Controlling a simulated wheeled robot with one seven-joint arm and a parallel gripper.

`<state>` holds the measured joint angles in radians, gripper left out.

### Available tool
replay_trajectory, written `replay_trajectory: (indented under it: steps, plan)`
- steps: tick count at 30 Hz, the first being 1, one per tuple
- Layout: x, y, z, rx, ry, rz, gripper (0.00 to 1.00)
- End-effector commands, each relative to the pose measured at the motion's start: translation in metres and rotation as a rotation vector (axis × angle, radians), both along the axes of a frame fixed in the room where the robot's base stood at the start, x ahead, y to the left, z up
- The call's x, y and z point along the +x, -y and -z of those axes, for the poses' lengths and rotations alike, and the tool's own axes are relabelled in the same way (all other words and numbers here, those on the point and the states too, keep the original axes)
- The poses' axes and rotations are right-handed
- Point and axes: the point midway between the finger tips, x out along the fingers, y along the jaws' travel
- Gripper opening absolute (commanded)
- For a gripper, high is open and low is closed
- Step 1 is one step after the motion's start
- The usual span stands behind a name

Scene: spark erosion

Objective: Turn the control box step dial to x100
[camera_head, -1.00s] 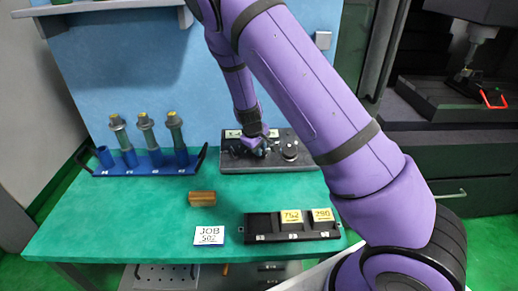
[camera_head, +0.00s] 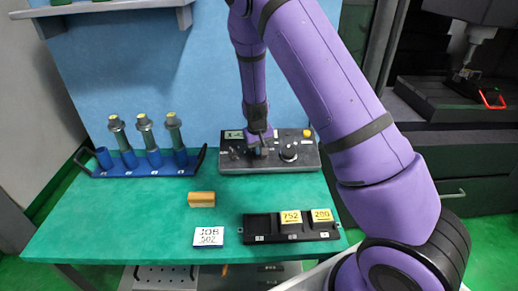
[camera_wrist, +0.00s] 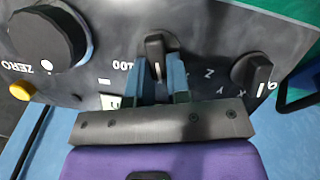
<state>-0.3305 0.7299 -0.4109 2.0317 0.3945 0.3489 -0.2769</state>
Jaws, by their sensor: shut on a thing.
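The control box (camera_head: 228,165) is a dark grey panel at the back of the green bench, also in the wrist view (camera_wrist: 120,30). My gripper (camera_wrist: 158,85) is shut on the step dial (camera_wrist: 155,50), a small black knob with a white line. The blue fingers sit on either side of it. The white line points toward my gripper's base. The label 100 (camera_wrist: 127,66) is just left of the dial; other step labels are hidden by the fingers. In the head view my gripper (camera_head: 258,148) is over the box and the dial is mostly hidden.
The large ZERO knob (camera_wrist: 48,45) and a yellow button (camera_wrist: 22,91) are left of the fingers in the wrist view. The axis knob (camera_wrist: 250,72) is close on the right. A blue rack (camera_head: 140,170), a brass block (camera_head: 201,199) and a black tray (camera_head: 265,238) stand on the bench.

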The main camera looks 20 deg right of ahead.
Motion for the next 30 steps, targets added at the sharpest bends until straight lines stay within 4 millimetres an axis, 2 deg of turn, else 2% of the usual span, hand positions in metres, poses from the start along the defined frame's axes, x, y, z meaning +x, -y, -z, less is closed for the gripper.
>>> replay_trajectory:
  steps: [30]
  plan:
    - [-0.008,0.013,0.002,0.329,0.132,0.883,0.00]
